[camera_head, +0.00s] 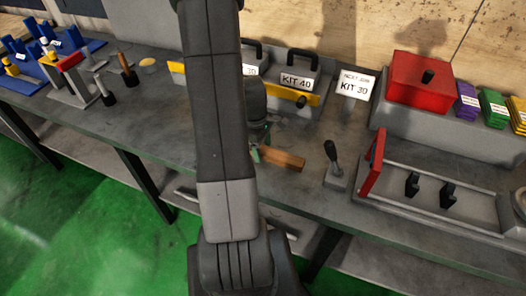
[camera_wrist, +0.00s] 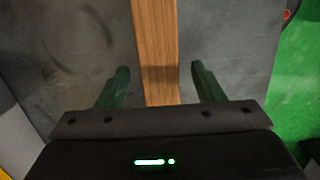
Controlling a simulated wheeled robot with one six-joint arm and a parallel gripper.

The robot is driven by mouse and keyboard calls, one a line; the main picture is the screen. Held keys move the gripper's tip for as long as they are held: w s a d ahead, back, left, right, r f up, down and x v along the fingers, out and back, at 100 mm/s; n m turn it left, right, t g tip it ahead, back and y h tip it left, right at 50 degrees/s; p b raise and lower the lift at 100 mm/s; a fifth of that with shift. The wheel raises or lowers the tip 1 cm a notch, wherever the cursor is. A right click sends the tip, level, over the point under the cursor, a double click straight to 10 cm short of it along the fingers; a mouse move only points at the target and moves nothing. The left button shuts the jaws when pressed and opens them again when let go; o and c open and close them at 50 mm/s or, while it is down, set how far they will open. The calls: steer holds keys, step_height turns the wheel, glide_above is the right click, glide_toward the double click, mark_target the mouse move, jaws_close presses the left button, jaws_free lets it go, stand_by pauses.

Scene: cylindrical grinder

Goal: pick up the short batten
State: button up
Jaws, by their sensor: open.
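The short batten (camera_head: 281,158) is a brown wooden strip lying on the grey workbench, just right of my arm in the head view. In the wrist view the batten (camera_wrist: 156,45) runs from the top edge down between the fingers of my gripper (camera_wrist: 158,88). The two green fingers are apart, one on each side of the wood, with a gap on both sides. In the head view my gripper (camera_head: 256,152) is partly hidden behind my arm, and so is the batten's left end. The batten's near end is hidden by the gripper body in the wrist view.
The grey bench (camera_head: 180,130) has clear room left of my arm. A small lever (camera_head: 334,165) stands right of the batten. Behind are grey kit boxes (camera_head: 300,75) and a yellow bar (camera_head: 309,96). A red box (camera_head: 419,80) and a fixture with a red plate (camera_head: 374,165) stand farther right.

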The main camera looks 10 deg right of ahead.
steer(key=c, duration=1.2)
